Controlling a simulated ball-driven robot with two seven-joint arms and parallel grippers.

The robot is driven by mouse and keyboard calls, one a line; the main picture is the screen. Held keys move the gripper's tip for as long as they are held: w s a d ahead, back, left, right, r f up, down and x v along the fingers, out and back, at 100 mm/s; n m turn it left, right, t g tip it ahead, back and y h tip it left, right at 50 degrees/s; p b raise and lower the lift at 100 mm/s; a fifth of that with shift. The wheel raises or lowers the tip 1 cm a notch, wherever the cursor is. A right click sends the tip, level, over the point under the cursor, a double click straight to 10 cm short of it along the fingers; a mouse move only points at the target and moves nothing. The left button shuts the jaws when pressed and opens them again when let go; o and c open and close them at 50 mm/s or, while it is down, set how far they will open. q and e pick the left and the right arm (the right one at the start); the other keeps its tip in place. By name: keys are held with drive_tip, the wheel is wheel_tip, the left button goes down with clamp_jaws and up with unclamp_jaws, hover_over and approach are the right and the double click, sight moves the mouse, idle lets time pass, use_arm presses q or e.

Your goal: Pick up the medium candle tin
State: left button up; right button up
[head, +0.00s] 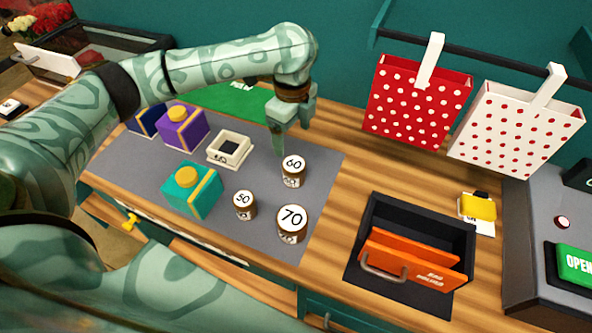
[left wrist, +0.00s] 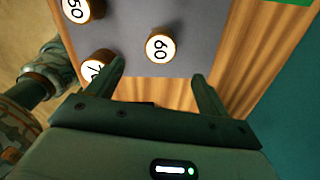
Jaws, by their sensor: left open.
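Three round candle tins with white numbered lids stand on the grey mat (head: 120,160). The middle-sized tin, marked 60 (head: 293,168), stands at the back of the group, with the small 50 tin (head: 244,204) and the large 70 tin (head: 292,223) nearer. My left gripper (head: 291,130) is open and empty, pointing down just above and behind the 60 tin. In the left wrist view, the 60 tin (left wrist: 161,46) lies ahead of the gap between the open fingers (left wrist: 157,72), apart from them. The 70 tin (left wrist: 95,70) is partly hidden by one finger. My right gripper is not in view.
Teal (head: 192,190) and purple (head: 183,126) boxes and a white square holder (head: 229,150) stand left of the tins. An open black tray (head: 425,222) with an orange piece is on the right. Dotted red (head: 415,105) and white (head: 515,130) bags hang behind.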

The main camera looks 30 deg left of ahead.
sight(294, 164)
use_arm(q)
wheel_tip(294, 164, down, 6)
drive_tip(key=shift+f+b, duration=0.2)
drive_tip(key=shift+b, duration=0.75)
drive_tip(key=shift+f, duration=0.45)
wheel_tip(294, 164, down, 5)
drive_tip(key=b, duration=0.3)
drive_tip(key=shift+w+d+f, duration=0.1)
drive_tip(key=shift+f, duration=0.05)
drive_tip(key=c, duration=1.2)
